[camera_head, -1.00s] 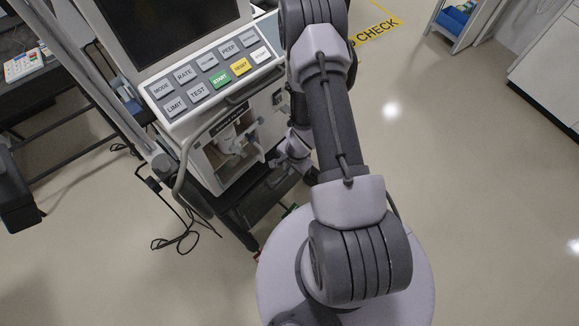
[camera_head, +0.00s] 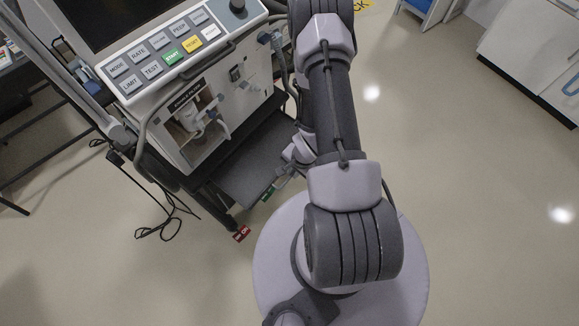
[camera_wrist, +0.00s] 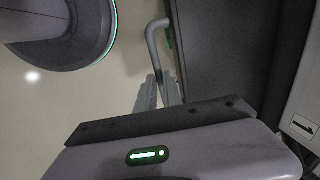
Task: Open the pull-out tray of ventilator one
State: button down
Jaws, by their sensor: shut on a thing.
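The ventilator (camera_head: 215,100), with a screen and a panel of labelled keys, stands at upper left in the head view. Its dark flat pull-out tray (camera_head: 245,168) projects from low on its front, below the white cabinet. In the wrist view the tray (camera_wrist: 215,60) is the dark slab at upper right, with a grey bent-tube handle (camera_wrist: 152,40) on its near edge. My gripper (camera_wrist: 160,92) is shut on the handle, its fingers around the lower part of the tube. In the head view my gripper (camera_head: 288,165) is at the tray's right edge, partly hidden by my arm.
Black cables (camera_head: 165,210) lie on the floor left of the ventilator. A red tag (camera_head: 242,233) is by its lower front corner. A white cabinet (camera_head: 530,60) stands at upper right. The floor (camera_head: 470,190) on the right is clear.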

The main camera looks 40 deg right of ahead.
jog(key=c, duration=1.8)
grip_release()
jog(key=shift+o, duration=0.2)
jog(key=s+r+p, duration=0.3)
jog(key=r+p, duration=0.4)
jog(key=r, duration=1)
jog(key=shift+s+d, duration=0.2)
jog(key=shift+d, duration=0.25)
jog(key=shift+r, duration=0.1)
